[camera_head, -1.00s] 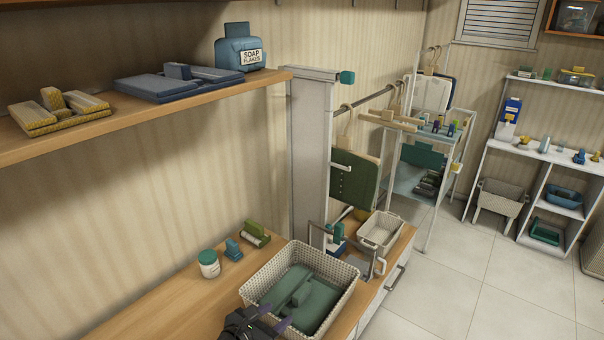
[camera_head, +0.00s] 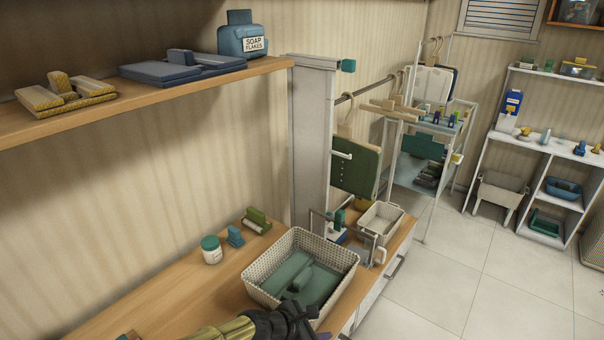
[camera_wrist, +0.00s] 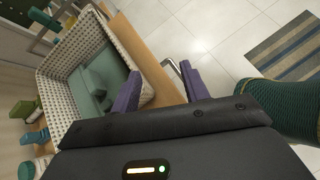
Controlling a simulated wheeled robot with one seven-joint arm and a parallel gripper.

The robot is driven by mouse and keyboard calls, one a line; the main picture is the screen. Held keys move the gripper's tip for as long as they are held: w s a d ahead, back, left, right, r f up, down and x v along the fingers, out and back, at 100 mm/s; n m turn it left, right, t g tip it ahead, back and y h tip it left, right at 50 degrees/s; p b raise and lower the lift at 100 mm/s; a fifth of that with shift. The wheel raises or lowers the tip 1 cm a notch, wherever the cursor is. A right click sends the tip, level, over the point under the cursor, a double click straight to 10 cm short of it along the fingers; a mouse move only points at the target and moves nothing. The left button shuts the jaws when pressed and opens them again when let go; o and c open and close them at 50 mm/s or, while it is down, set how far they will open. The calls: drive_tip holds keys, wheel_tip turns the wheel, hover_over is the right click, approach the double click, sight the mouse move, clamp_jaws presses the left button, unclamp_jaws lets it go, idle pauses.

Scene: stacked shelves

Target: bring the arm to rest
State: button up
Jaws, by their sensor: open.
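My gripper (camera_head: 297,312) shows at the bottom of the head view, by the near right corner of a cream woven basket (camera_head: 262,268). In the wrist view my gripper (camera_wrist: 160,88) has its two purple fingers spread apart with nothing between them. The basket (camera_wrist: 62,62) lies to the left of and behind the fingers there, with folded green items (camera_wrist: 98,80) inside. My forearm runs in from the bottom edge of the head view and is partly cut off.
The basket stands on a wooden counter (camera_head: 185,285) with a white jar (camera_head: 211,250) and a small white bin (camera_head: 380,220). A wooden shelf (camera_head: 150,104) hangs above, holding folded cloths and a blue soap flakes container (camera_head: 241,38). Tiled floor (camera_head: 450,290) is free at right.

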drive_tip(key=s+d+f+m+g+y+b, duration=0.2)
drive_tip(key=s+d+f+m+g+y, duration=0.35)
drive_tip(key=m, duration=0.55)
drive_tip(key=s+d+r+m+t+y+b, duration=0.1)
drive_tip(key=d+r+m, duration=0.2)
drive_tip(key=r+m, duration=0.3)
drive_tip(key=s+d+r+m+t+y+b, duration=0.1)
drive_tip(key=s+d+r+m+b, duration=0.1)
drive_tip(key=r+m, duration=0.3)
drive_tip(key=shift+s+d+r+m+y, duration=0.25)
drive_tip(key=shift+d+r+m+y, duration=0.15)
drive_tip(key=shift+d+r, duration=0.25)
